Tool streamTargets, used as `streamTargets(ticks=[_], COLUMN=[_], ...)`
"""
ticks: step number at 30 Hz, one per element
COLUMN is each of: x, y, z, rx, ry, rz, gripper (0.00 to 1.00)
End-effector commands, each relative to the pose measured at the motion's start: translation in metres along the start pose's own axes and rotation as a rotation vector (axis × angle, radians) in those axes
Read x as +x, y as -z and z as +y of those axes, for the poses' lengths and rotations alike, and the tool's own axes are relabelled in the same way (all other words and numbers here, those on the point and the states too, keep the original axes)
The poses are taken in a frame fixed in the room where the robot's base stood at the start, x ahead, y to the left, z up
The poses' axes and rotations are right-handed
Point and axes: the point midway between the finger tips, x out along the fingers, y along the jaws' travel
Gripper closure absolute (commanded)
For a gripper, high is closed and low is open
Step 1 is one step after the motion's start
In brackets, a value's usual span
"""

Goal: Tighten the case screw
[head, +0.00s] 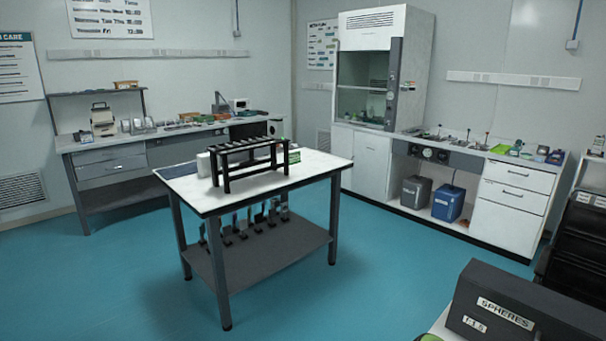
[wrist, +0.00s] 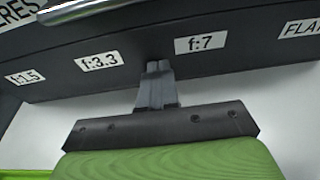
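The dark case (head: 520,309) is in the lower right corner of the head view, cut off by the frame, with "SPHERES" and "f:1.5" labels. In the wrist view the dark front of the case (wrist: 215,75) crosses the top, with labels f:1.5, f:3.3, f:7 and part of FLAT. My gripper (wrist: 157,66) points at this front, between the f:3.3 and f:7 labels. Its grey fingers are close together around a small dark stub, which looks like the case screw (wrist: 157,49). The screw's detail is mostly hidden by the fingertips. My gripper is out of the head view.
A white surface (wrist: 35,138) lies below the case front. In the head view a white-topped table (head: 318,167) with a black rack (head: 250,157) stands mid-room. Benches and a fume hood (head: 367,80) line the walls. Open blue floor (head: 340,285) lies between.

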Motion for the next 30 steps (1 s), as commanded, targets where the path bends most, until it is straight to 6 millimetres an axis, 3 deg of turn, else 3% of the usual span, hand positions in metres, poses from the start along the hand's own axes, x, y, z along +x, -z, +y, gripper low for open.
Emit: streamTargets(ticks=[30], x=[0.001], y=[-0.002], z=[0.026], rx=[0.001], ry=[-0.012], rz=[-0.005], gripper=[1.00])
